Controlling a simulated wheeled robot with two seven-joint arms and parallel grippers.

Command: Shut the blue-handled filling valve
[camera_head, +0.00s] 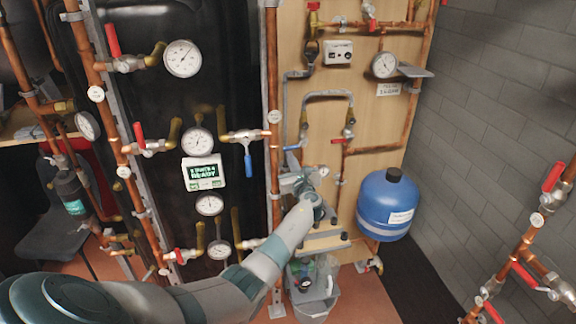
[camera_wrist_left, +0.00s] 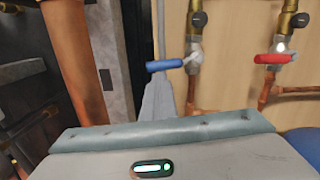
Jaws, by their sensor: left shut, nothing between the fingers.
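On the wooden board, a blue-handled valve (camera_head: 292,148) sits at the lower left end of a grey looped hose. In the left wrist view its blue handle (camera_wrist_left: 164,66) lies about level, pointing left from a vertical brass and copper pipe. My left gripper (camera_head: 296,181) is shut and empty, just below this valve in the head view. In the wrist view the grey fingers (camera_wrist_left: 158,98) rise to just under the blue handle; I cannot tell whether they touch it. Another blue handle (camera_head: 248,160) hangs down on the dark panel to the left. My right gripper is out of view.
A red-handled valve (camera_wrist_left: 275,58) is right of the blue one in the wrist view. A vertical copper pipe (camera_head: 273,90) stands left of the gripper. A blue tank (camera_head: 387,205) is to the right, and a grey bucket (camera_head: 312,308) is on the floor below.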

